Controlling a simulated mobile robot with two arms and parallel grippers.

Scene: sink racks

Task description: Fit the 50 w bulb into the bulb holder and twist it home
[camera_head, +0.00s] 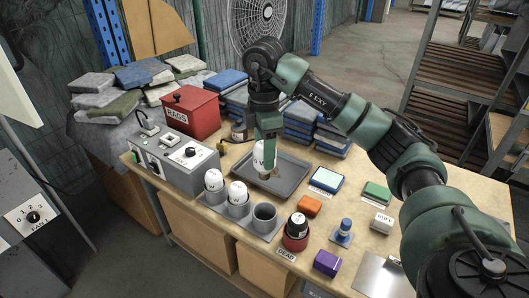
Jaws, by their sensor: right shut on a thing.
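My right gripper (267,148) hangs down over the grey tray (295,172) and is shut on a white bulb (257,158). A finger hides part of this bulb, and its wattage is too small to read. Two more white bulbs (213,180) and (238,193) sit upright in cups of a grey rack (225,208); the third cup (264,217) is empty. I cannot tell for sure which thing is the bulb holder; a small pale fitting (238,131) stands behind the tray, partly beside my arm. My left gripper is not in view.
A grey control box (178,160) and a red RAGS bin (190,112) stand at left. A red cup (295,241) marked DEAD holds a dark-based bulb. An orange block (311,205), purple block (327,262) and blue-topped piece (343,231) lie at front right. Folded cloths stand behind.

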